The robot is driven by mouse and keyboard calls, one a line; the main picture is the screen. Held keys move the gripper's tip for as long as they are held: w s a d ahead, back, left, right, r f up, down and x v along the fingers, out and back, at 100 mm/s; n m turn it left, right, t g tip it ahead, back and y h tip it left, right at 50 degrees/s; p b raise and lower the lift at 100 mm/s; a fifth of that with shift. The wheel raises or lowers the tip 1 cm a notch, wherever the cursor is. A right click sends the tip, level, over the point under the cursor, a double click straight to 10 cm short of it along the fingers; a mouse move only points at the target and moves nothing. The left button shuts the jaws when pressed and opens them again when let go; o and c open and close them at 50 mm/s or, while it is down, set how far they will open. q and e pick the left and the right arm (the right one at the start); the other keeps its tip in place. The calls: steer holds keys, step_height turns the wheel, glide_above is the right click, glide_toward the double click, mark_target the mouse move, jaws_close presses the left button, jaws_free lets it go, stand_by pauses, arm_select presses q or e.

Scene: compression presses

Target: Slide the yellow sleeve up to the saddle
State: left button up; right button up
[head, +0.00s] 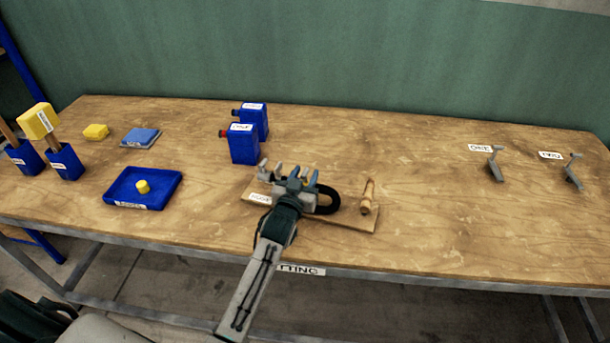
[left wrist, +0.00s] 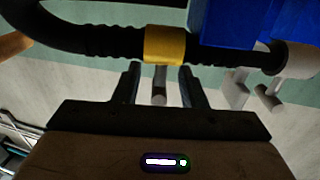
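The yellow sleeve (left wrist: 165,45) sits around a black hose (left wrist: 95,40) in the left wrist view. My left gripper (left wrist: 160,72) is open, with its two fingertips just short of the sleeve and on either side of its middle. I see no grip on it. A grey post (left wrist: 158,92) shows between the fingers. In the head view my left gripper (head: 303,175) is over the board (head: 345,217), and the hose (head: 331,201) loops out at its right. The sleeve is not clear there, behind the gripper. I cannot tell which grey part is the saddle. My right gripper is out of view.
Grey upright fittings (head: 263,168) stand at the board's left and a wooden peg (head: 368,196) at its right. Two blue canisters (head: 243,145) stand close behind. A blue tray (head: 168,188) lies left. Two grey brackets (head: 494,165) stand far right, with clear table between.

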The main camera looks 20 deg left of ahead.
arm_select(q)
steer(key=s+b, duration=0.2)
steer(key=s, duration=0.8)
steer(key=shift+s+d, duration=0.25)
